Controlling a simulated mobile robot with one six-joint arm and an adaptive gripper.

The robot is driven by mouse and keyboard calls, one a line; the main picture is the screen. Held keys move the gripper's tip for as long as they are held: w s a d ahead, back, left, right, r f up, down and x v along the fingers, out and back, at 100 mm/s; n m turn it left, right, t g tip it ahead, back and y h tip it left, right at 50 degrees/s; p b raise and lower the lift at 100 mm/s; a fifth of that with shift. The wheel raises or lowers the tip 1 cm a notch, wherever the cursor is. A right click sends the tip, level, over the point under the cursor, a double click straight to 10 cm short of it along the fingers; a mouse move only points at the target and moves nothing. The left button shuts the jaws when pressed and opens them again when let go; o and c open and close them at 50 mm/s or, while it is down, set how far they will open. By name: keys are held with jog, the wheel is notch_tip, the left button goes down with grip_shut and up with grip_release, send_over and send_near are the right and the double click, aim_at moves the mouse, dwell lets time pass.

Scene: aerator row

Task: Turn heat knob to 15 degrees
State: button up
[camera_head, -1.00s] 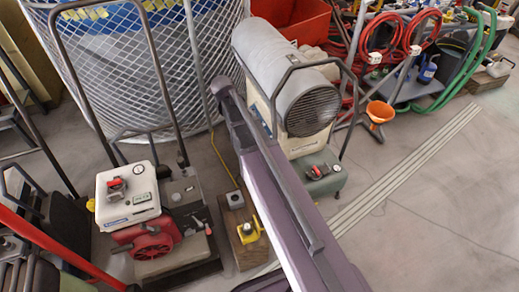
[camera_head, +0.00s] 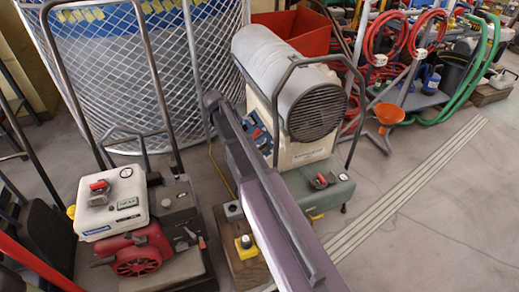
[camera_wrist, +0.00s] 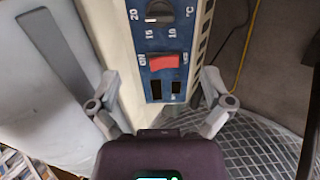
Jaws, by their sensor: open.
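The heat knob (camera_wrist: 160,10) is a dark round knob at the top edge of the wrist view, partly cut off. It sits on a blue control panel (camera_wrist: 149,40) with white marks reading 20, 15, 10 and °C. Its exact setting is unclear. A red switch (camera_wrist: 169,62) lies below it, beside two dark slots. My gripper (camera_wrist: 160,78) is open and empty, its fingers on either side of the panel's lower part, apart from the knob. In the head view the panel (camera_head: 258,132) shows on the side of the grey cylindrical heater (camera_head: 285,85); my arm hides my gripper there.
A white and red engine unit (camera_head: 113,205) stands at left with tall handles. A yellow button box (camera_head: 245,246) sits on a wooden block by my arm. A green tank (camera_head: 322,188) lies under the heater. Open floor (camera_head: 455,215) is at right.

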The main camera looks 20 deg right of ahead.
aim_at(261, 145)
jog(key=shift+d+f, duration=0.1)
jog(key=shift+f, duration=0.05)
jog(key=b+x, duration=1.1)
jog(key=x, duration=0.2)
jog(key=shift+d+f, duration=0.15)
dwell(0.7)
